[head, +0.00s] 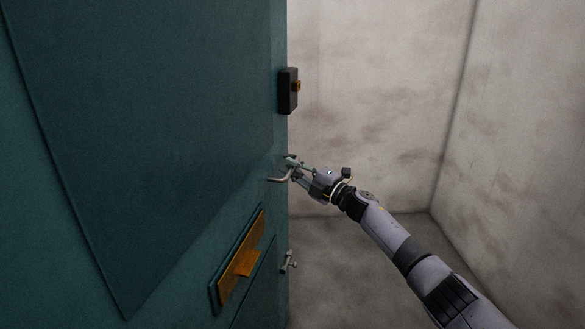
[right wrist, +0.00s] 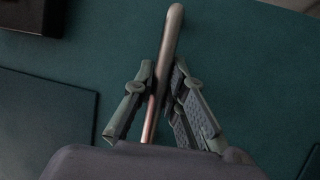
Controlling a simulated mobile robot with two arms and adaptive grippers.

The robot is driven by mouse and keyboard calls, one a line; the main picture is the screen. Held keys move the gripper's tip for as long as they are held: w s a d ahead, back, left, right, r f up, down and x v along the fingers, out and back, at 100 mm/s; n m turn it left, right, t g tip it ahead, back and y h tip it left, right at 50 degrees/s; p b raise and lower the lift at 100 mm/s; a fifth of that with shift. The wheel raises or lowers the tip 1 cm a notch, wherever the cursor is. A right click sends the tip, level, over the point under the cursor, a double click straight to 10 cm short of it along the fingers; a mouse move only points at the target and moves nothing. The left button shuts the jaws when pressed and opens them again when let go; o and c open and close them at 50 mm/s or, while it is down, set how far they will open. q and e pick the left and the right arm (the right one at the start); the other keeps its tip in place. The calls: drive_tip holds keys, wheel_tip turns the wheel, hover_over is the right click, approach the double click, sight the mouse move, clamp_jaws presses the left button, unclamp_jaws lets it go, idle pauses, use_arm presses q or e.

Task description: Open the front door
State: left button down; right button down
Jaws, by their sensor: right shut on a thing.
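The teal front door (head: 150,120) fills the left of the head view, and its free edge stands near the middle. Open space and bare walls show past that edge. A curved metal lever handle (head: 279,179) sticks out from the door near this edge. My right gripper (head: 292,165) is at the handle. In the right wrist view the handle (right wrist: 170,50) runs between the two fingers of my right gripper (right wrist: 160,92), which are shut on it. The teal door surface (right wrist: 240,60) lies behind. My left gripper is not in view.
A black lock box (head: 289,92) with a brass knob sits above the handle. A brass mail slot (head: 241,262) and a small metal latch (head: 288,261) are lower on the door. Pale walls (head: 380,90) and clear grey floor (head: 350,255) lie to the right.

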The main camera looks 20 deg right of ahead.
drive_tip(key=c, duration=1.6)
unclamp_jaws()
drive_tip(key=v, duration=1.2)
drive_tip(key=shift+f, duration=0.15)
